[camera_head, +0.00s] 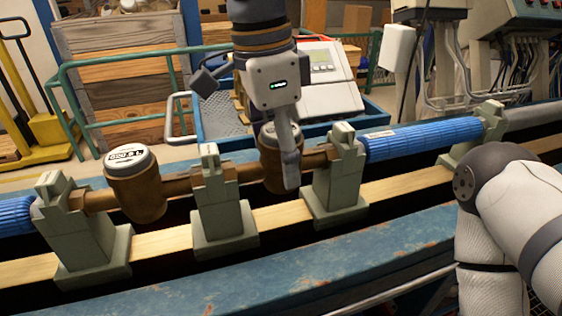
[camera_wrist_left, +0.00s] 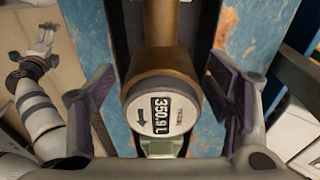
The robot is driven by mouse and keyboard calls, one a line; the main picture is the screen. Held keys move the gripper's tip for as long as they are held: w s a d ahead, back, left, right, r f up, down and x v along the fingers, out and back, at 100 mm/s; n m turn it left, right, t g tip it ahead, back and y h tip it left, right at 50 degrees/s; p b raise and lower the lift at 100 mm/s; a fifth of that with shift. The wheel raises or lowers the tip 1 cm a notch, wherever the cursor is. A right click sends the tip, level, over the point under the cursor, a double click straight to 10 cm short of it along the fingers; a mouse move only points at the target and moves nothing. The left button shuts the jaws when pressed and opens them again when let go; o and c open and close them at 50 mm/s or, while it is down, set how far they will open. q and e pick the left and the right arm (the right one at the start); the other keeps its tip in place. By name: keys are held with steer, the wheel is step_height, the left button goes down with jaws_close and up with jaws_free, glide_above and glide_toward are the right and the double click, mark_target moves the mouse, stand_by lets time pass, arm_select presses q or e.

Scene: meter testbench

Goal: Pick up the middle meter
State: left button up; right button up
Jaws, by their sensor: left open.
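Two brown meters with white round tops sit on a pipe line in the head view. One meter (camera_head: 136,190) stands at the left between two grey-green clamps. The other meter (camera_head: 270,165) stands between the middle and right clamps, partly hidden by my left gripper (camera_head: 287,170).
Grey-green clamps (camera_head: 218,200) stand close to both meters along the bench. A blue pipe (camera_head: 420,138) continues to the right. A grey console (camera_head: 325,75) stands behind the bench. The blue front beam (camera_head: 250,285) is clear.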

arm_select(q)
step_height(320, 180, down, 2)
steer(key=shift+w+d+f, duration=0.15)
jaws_close()
